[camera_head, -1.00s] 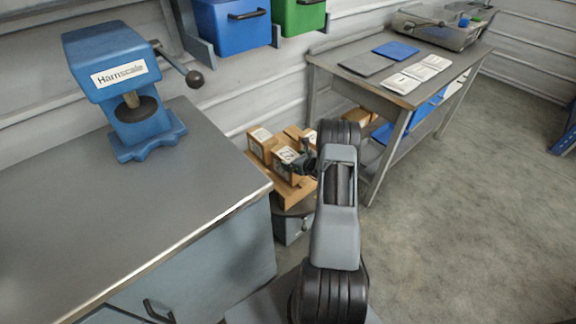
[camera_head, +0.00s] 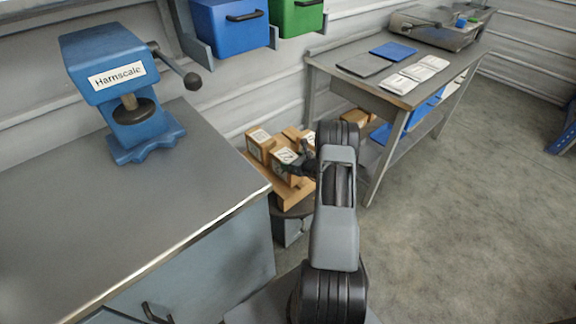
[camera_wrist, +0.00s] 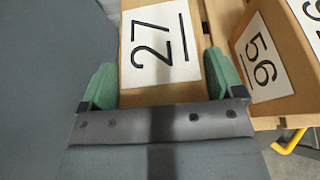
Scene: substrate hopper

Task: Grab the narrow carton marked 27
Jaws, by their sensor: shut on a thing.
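The narrow carton marked 27 (camera_wrist: 160,94) is brown cardboard with a white label on top, in the middle of the wrist view. My gripper (camera_wrist: 158,82) has one green-padded finger on each side of it, and both pads are closed against its sides. In the head view my gripper (camera_head: 300,166) is at the cartons on the wooden pallet (camera_head: 266,176), and the carton (camera_head: 285,155) shows there partly hidden behind the gripper and arm. In these pictures I cannot tell whether the carton is lifted.
A carton marked 56 (camera_wrist: 268,62) stands close to the right in the wrist view. Another carton (camera_head: 260,143) stands behind on the pallet. The grey counter (camera_head: 150,200) with the blue press (camera_head: 118,90) is at left, a metal table (camera_head: 372,92) at right.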

